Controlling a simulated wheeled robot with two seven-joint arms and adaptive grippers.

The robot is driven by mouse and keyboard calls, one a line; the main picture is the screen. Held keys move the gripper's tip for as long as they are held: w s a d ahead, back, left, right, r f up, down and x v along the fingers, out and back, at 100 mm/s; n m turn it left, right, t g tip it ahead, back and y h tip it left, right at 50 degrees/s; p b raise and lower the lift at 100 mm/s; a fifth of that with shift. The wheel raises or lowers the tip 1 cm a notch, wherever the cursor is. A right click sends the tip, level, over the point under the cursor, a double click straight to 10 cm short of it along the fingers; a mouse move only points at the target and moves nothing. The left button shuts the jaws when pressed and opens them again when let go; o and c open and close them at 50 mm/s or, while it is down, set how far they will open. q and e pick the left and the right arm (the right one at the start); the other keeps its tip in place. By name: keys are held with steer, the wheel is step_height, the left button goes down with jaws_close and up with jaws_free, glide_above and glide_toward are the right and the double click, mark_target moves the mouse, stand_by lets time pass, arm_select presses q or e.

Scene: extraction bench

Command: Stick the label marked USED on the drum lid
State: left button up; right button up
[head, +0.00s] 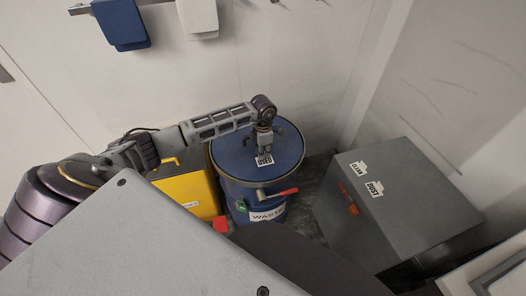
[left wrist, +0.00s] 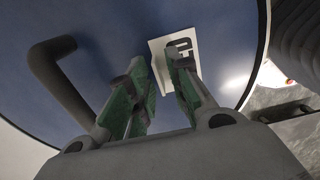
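The blue drum (head: 232,167) stands upright at the centre of the head view, and its round blue lid (head: 232,150) is on. The white label marked USED (head: 264,160) is at the near right part of the lid. The left wrist view shows the label (left wrist: 185,60) against the blue lid, partly hidden by a finger; I cannot tell whether it lies fully flat. My left gripper (head: 264,151) points down at the label. In the left wrist view its green-padded fingers (left wrist: 160,75) stand a little apart with the label showing between them. My right gripper is not in view.
A grey box (head: 400,200) at the right carries labels marked CLEAN (head: 358,169) and DUST (head: 375,189). A yellow container (head: 188,190) stands left of the drum. A red-handled lever (head: 284,193) juts from the drum's front. Towels (head: 122,22) hang on the wall rail.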

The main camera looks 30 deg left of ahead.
arm_select(q)
steer(key=shift+o, duration=0.4)
steer(key=shift+r, duration=0.15)
steer(key=shift+w+r, duration=0.1)
steer(key=shift+r, duration=0.35)
step_height(320, 180, up, 11)
stand_by(0.3)
steer(key=shift+f, duration=0.1)
jaws_close()
steer(key=f+n+p, duration=0.1)
steer(key=n, duration=0.3)
steer(key=s+d+f+n+p, duration=0.1)
steer(key=n, duration=0.3)
steer(key=f+n+p, duration=0.1)
steer(key=f+n, duration=0.1)
steer(key=n, duration=0.2)
steer(key=shift+s+d, duration=0.25)
steer(key=shift+d, duration=0.1)
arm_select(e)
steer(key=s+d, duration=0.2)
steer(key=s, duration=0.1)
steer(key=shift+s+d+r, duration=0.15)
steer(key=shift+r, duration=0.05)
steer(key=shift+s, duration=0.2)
